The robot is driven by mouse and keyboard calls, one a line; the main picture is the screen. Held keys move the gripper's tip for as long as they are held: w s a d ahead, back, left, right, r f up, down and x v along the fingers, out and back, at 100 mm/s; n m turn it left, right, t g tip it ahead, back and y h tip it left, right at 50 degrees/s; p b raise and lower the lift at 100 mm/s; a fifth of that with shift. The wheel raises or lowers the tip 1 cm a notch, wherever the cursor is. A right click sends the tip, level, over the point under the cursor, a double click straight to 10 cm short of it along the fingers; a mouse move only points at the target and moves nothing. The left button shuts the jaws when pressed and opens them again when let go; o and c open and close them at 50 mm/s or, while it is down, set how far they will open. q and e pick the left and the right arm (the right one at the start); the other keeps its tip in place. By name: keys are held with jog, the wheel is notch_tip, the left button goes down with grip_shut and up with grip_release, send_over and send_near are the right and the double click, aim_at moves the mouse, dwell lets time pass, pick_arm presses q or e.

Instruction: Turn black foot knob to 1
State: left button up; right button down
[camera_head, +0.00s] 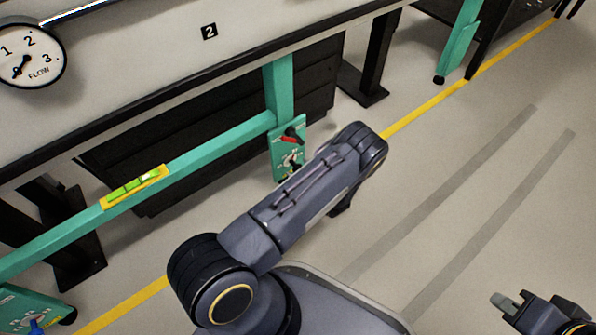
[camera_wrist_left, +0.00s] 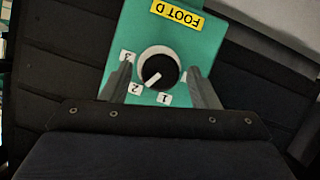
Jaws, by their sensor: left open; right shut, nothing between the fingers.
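The black foot knob (camera_wrist_left: 163,66) shows in the left wrist view on a teal plate (camera_wrist_left: 208,42) labelled FOOT D. Its white pointer points at the 2 label (camera_wrist_left: 135,88); the 1 label (camera_wrist_left: 164,99) and 3 label (camera_wrist_left: 126,56) are beside it. My left gripper (camera_wrist_left: 159,70) is open, with one finger on each side of the knob. No finger visibly touches it. In the head view my left arm partly hides a teal foot plate (camera_head: 276,148); the left fingertips are not clear there. My right gripper (camera_head: 509,303) is shut and empty, low at the right.
A teal beam (camera_head: 225,137) with a yellow-framed level (camera_head: 134,187) runs in front of the bench. A flow dial (camera_head: 30,53) is at top left. Clear floor (camera_head: 480,200) lies to the right.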

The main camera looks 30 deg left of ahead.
pick_arm(q)
jog(key=shift+w+a+f, duration=0.25)
jog(key=shift+w+a, duration=0.05)
jog(key=shift+a, duration=0.3)
pick_arm(e)
jog(key=shift+f, duration=0.3)
pick_arm(q)
jog(key=c, duration=1)
jog(key=shift+o, duration=0.2)
jog(key=shift+n, duration=0.3)
jog(key=n+t, duration=0.2)
jog(key=n, duration=0.1)
jog(key=shift+s+f+t, duration=0.1)
jog(key=shift+s+t, duration=0.05)
jog(key=shift+t, duration=0.15)
jog(key=n+t, duration=0.2)
jog(key=n, duration=0.2)
jog(key=shift+n, duration=0.4)
